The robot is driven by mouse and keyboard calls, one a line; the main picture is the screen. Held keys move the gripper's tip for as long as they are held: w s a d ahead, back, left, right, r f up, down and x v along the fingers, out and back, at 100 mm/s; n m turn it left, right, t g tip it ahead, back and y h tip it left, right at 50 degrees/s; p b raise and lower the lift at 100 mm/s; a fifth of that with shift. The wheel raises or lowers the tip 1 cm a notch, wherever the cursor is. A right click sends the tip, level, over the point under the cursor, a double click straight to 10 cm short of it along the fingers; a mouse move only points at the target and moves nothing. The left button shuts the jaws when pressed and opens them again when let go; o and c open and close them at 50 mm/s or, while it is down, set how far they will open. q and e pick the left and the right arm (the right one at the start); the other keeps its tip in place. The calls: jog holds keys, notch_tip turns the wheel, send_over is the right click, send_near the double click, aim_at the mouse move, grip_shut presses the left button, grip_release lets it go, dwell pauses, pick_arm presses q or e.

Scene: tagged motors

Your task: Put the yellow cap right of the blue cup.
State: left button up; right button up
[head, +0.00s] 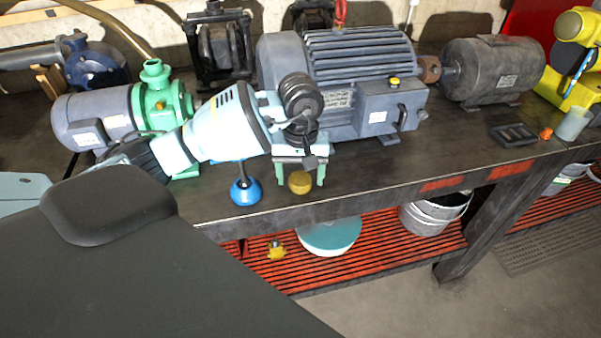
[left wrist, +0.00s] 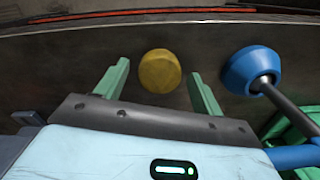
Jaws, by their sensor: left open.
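The yellow cap (head: 300,183), a dull yellow round piece, sits on the workbench near its front edge. My left gripper (head: 299,178) is open above it, with a green finger on either side. In the left wrist view the cap (left wrist: 160,71) shows between and slightly beyond the fingertips, with gaps on both sides. The blue cup (head: 245,192) stands on the bench to the left of the cap in the head view, with a dark rod rising from it. In the left wrist view the blue cup (left wrist: 252,70) is on the right. My right gripper is not in view.
A large grey motor (head: 340,75) stands behind the gripper, and a green-and-grey pump (head: 110,115) is at left. The bench (head: 420,170) is clear to the right of the cap, up to a small black tray (head: 513,135). Its front edge is close.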

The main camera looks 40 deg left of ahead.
aim_at(300, 178)
pick_arm(q)
jog(key=shift+r, duration=0.15)
notch_tip(300, 178, up, 12)
jog(key=shift+p, duration=0.35)
dwell(0.3)
